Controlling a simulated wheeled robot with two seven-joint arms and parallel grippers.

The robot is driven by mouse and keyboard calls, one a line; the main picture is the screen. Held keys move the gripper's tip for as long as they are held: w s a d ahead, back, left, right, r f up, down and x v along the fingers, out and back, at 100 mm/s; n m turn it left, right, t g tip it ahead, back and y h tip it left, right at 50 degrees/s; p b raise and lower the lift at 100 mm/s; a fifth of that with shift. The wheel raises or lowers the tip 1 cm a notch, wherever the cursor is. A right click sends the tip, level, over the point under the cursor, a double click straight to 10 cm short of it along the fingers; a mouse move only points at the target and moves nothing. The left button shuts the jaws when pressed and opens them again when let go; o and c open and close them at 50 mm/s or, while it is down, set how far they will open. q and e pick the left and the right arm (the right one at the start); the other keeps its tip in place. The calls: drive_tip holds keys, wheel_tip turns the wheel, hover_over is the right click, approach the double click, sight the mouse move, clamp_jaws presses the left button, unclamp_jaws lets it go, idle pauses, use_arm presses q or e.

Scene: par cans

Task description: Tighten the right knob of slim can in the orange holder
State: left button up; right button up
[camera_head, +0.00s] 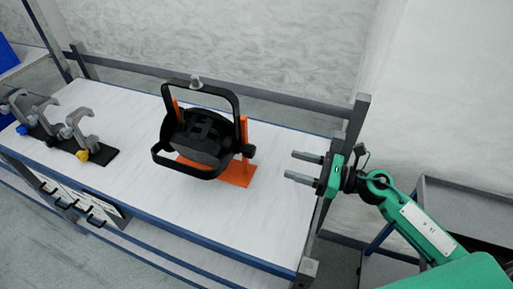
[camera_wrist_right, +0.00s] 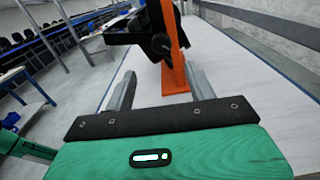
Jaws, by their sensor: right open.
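The black slim can (camera_head: 200,137) sits in the orange holder (camera_head: 237,174) on the white bench, with its black yoke frame around it. Its right knob (camera_head: 249,151) is a small black knob on the right side, by the orange upright. My right gripper (camera_head: 303,167) is open and empty, to the right of the knob and apart from it, fingers pointing left at the can. In the right wrist view, the knob (camera_wrist_right: 160,44) shows ahead between the two open fingers (camera_wrist_right: 163,90), beside the orange holder (camera_wrist_right: 176,75). My left gripper is not in view.
The white bench (camera_head: 215,222) has blue edges and a grey rail along its back. Several grey clamps (camera_head: 75,127) on a black mat stand at the left. Bench posts (camera_head: 352,125) rise near my right arm.

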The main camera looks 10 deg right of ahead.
sight(254, 152)
drive_tip(key=p+x, duration=0.4)
drive_tip(key=x, duration=0.6)
drive_tip(key=shift+w+a+r, duration=0.1)
drive_tip(key=shift+w+a, duration=0.1)
drive_tip(key=shift+w, duration=0.15)
drive_tip(key=shift+w+a, duration=0.2)
drive_tip(key=shift+a, duration=0.15)
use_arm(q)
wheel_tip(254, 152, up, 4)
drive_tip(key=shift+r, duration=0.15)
use_arm(e)
drive_tip(key=c, duration=1)
